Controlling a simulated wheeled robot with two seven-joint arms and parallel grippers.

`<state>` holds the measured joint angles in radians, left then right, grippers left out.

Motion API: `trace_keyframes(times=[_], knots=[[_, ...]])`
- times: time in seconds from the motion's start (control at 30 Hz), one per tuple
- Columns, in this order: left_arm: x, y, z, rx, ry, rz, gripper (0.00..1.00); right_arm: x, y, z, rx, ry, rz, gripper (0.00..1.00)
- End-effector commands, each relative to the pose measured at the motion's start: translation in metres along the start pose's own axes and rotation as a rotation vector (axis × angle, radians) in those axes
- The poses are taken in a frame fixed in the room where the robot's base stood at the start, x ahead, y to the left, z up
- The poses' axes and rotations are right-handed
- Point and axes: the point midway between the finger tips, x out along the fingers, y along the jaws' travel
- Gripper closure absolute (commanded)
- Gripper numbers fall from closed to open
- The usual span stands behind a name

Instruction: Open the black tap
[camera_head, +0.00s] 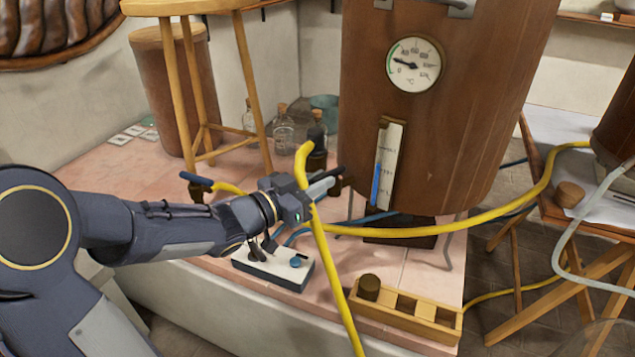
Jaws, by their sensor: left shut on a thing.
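The black tap (330,174) shows as a dark bar-shaped handle by the lower left side of the brown vessel. My left gripper (322,187) reaches in from the left and is shut on this handle. The fingers and a yellow hose hide much of the tap's body. My right gripper is not in view.
A tap with a blue handle (196,180) stands to the left. Yellow hose (335,275) runs in front of my gripper. A switch box (275,266) and a wooden tray (425,318) lie below. The brown vessel (450,110) and a wooden stool (183,95) stand behind.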

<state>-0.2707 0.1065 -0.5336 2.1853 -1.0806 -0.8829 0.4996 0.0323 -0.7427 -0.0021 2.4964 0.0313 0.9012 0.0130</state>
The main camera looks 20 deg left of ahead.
Motion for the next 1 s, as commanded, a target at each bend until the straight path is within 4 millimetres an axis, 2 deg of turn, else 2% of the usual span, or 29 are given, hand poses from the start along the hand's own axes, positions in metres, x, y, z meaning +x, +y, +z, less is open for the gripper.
trace_keyframes(times=[0.03, 0.07, 0.13, 0.47, 0.8, 1.0], knots=[[0.000, -0.001, -0.002, 0.000, 0.005, -0.002, 1.00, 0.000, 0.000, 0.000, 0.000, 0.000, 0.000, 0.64], [0.000, -0.001, -0.002, 0.000, 0.005, -0.002, 0.82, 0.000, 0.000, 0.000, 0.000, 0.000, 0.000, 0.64], [0.000, -0.001, -0.002, 0.001, 0.005, -0.002, 0.75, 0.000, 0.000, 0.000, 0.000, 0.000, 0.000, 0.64], [-0.004, -0.001, -0.001, 0.000, 0.003, -0.002, 0.75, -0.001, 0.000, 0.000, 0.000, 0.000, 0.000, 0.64], [-0.058, -0.001, -0.003, 0.000, 0.005, -0.006, 0.75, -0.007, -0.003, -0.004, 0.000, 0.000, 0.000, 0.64], [-0.076, -0.001, -0.002, 0.000, 0.004, -0.003, 0.75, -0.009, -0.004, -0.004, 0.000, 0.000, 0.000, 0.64]])
